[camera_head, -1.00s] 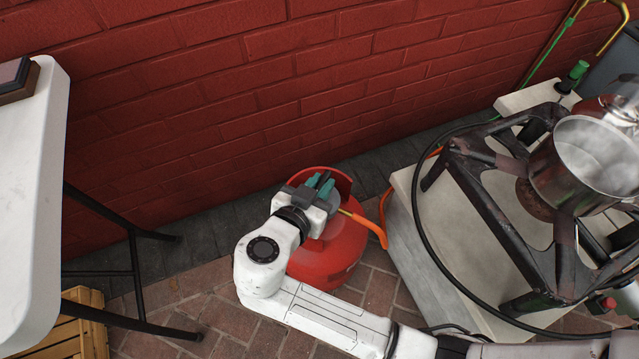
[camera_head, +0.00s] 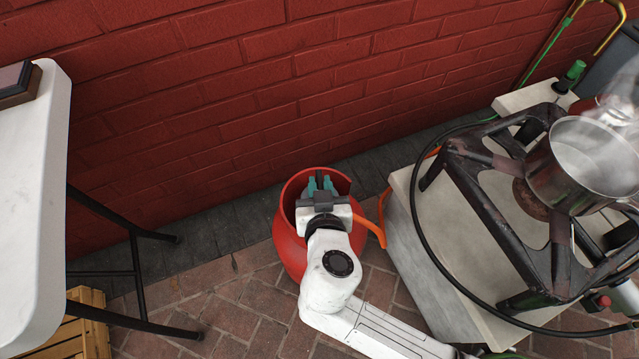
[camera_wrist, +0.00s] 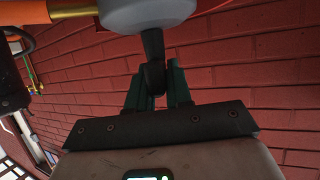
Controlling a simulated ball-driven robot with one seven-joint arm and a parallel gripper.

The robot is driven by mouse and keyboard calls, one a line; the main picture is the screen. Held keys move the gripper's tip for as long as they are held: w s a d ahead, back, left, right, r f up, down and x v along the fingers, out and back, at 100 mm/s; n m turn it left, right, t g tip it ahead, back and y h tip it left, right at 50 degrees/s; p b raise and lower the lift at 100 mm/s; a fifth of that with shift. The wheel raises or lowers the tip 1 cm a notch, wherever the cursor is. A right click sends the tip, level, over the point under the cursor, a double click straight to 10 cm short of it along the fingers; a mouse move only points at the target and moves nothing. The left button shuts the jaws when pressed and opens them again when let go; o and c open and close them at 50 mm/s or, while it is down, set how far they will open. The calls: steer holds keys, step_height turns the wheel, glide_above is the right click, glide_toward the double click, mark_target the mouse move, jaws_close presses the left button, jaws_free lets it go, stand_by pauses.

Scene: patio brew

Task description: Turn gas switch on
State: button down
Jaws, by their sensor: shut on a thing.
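The red gas bottle (camera_head: 291,250) stands on the brick paving by the wall. My gripper (camera_head: 320,184) is over its open collar, with its teal fingers inside the collar. In the wrist view my gripper (camera_wrist: 158,88) is shut on a black switch lever (camera_wrist: 153,62). The lever hangs from a grey regulator (camera_wrist: 146,12), which shows only in part. A brass fitting and orange hose (camera_wrist: 22,14) join the regulator at the left. In the head view the switch and regulator are hidden by my gripper. The orange hose (camera_head: 371,229) runs from the bottle to the right.
A pale block (camera_head: 430,235) at the right carries a black burner stand (camera_head: 475,190) with a steaming pot (camera_head: 565,172). A white table (camera_head: 38,190) stands at the left above a wooden crate (camera_head: 85,335). The red brick wall (camera_head: 250,90) is close behind.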

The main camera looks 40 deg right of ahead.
steer(key=n+y, duration=0.1)
steer(key=n+t+y+p, duration=0.1)
steer(key=y, duration=0.1)
steer(key=shift+s+d+r+n+p, duration=0.1)
steer(key=shift+d+r+n+p, duration=0.1)
steer(key=shift+n+p, duration=0.15)
steer(key=n+y+p, duration=0.1)
steer(key=p, duration=0.1)
steer(key=n+y+p, duration=0.1)
steer(key=y, duration=0.1)
steer(key=shift+r+n+t+p, duration=0.2)
steer(key=shift+n+t+p, duration=0.1)
steer(key=shift+n+p, duration=0.05)
steer(key=n+y+p, duration=0.3)
steer(key=y+p, duration=0.1)
steer(key=p, duration=0.3)
steer(key=shift+a, duration=0.1)
steer(key=n+y+p, duration=0.1)
steer(key=n+g+y+p, duration=0.1)
steer(key=p, duration=0.1)
steer(key=shift+f+n+p, duration=0.25)
steer(key=shift+n+p, duration=0.05)
steer(key=shift+f+n+g+y+p, duration=0.15)
steer(key=shift+n+g+y+p, duration=0.15)
steer(key=shift+n+y+p, duration=0.4)
steer(key=shift+d, duration=0.2)
steer(key=c, duration=1.1)
jaws_free()
